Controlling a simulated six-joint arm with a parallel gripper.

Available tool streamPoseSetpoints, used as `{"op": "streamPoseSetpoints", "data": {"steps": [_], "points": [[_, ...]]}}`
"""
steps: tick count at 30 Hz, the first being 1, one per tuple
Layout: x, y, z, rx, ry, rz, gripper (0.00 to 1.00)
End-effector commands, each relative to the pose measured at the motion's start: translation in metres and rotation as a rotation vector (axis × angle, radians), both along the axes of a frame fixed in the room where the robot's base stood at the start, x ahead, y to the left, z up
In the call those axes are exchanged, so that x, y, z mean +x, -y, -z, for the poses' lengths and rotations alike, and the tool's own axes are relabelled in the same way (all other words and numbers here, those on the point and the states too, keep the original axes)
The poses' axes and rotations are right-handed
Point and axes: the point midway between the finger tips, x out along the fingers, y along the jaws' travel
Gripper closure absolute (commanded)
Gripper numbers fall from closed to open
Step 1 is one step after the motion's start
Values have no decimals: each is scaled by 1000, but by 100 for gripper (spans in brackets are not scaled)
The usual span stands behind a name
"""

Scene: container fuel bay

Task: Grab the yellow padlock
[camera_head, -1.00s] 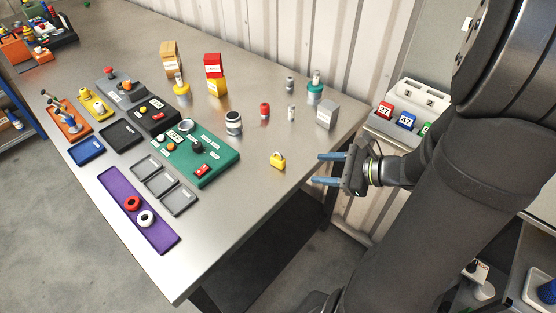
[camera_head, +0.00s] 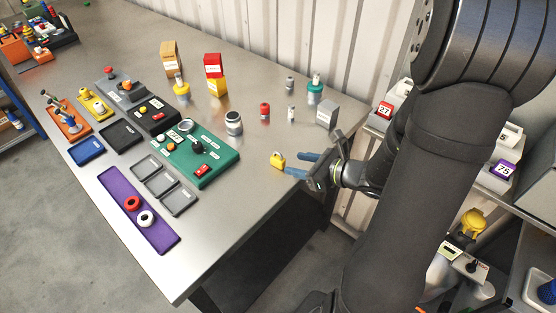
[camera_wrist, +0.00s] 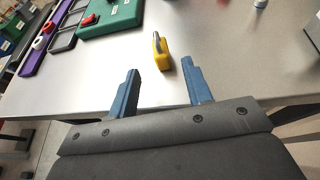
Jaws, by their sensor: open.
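The yellow padlock (camera_head: 278,161) stands on the steel table near its right front edge, with its shackle up. It also shows in the wrist view (camera_wrist: 161,56), seen from above, just beyond the fingertips and nearer the right one. My gripper (camera_head: 299,165) is open, with its two blue fingers pointing left toward the padlock. In the wrist view my gripper (camera_wrist: 160,72) has nothing between its fingers, and the padlock sits ahead of the gap, not touching either finger as far as I can see.
A green panel (camera_head: 222,169) with a red switch lies left of the padlock. The steel table (camera_head: 232,219) is bare in front of the padlock.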

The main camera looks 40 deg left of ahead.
Motion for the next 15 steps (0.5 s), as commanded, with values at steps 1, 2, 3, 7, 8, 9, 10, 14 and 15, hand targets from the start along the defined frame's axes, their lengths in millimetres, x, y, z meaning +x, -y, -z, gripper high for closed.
{"op": "streamPoseSetpoints", "data": {"steps": [1,2,3,7,8,9,10,14,15], "points": [[-2,-7,3,-1,-2,-5,55],[-2,-11,4,0,-2,-5,55],[-3,-14,6,0,-1,-4,55],[-3,-23,10,-1,-1,-2,55],[-3,-24,10,-1,0,-1,55],[-3,-25,11,0,0,-1,55],[-3,-26,11,0,0,-1,55],[-4,-36,16,0,0,-3,55],[-5,-41,18,-1,-1,-5,55]]}}
